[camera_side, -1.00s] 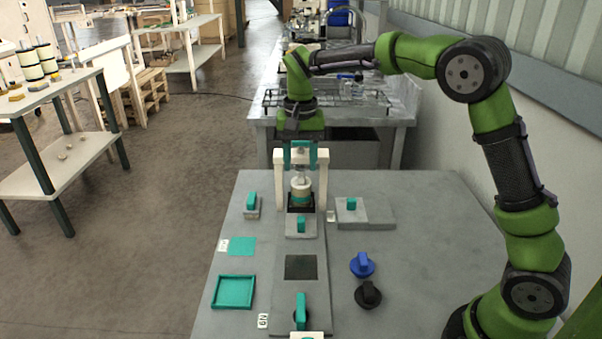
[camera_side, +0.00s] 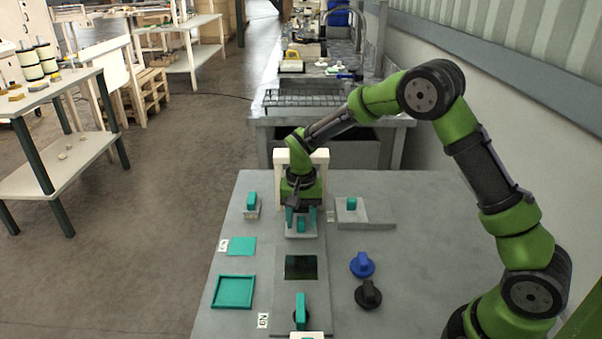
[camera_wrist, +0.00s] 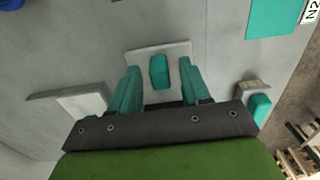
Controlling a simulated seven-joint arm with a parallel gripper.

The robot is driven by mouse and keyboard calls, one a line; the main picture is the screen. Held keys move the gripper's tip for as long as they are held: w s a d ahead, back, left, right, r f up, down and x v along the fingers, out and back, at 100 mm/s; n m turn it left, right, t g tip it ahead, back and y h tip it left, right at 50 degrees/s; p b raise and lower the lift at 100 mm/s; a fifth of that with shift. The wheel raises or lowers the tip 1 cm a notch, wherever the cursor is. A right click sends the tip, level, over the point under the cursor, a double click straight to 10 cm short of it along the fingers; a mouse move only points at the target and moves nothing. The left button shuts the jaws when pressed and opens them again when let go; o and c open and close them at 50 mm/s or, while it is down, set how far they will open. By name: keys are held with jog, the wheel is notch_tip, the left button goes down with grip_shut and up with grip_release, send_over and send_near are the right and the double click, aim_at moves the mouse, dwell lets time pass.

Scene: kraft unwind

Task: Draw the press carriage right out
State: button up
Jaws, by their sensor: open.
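The press carriage (camera_side: 301,234) is a grey plate with a teal upright handle at the foot of the cream press frame (camera_side: 320,158). The carriage also shows in the wrist view (camera_wrist: 172,50), with its teal handle (camera_wrist: 159,72) standing up from it. My gripper (camera_side: 302,217) is low over the carriage, in front of the press frame. In the wrist view my gripper (camera_wrist: 160,76) is open, with one teal finger on each side of the handle and a gap on both sides. My wrist hides most of the press in the side view.
A grey block with a teal knob (camera_side: 351,210) stands right, and a smaller one (camera_side: 251,205) left. Toward the front are a dark square (camera_side: 300,267), a teal tray (camera_side: 233,291), a teal square (camera_side: 242,246), a blue knob (camera_side: 362,264), a black knob (camera_side: 368,294) and a teal lever (camera_side: 300,310).

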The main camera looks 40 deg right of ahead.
jog(key=shift+f, duration=0.3)
grip_shut()
jog(key=shift+a, duration=0.1)
jog(key=s+a, duration=1)
jog(key=s, duration=0.1)
jog(key=shift+a+r, duration=0.1)
jog(key=shift+a, duration=0.35)
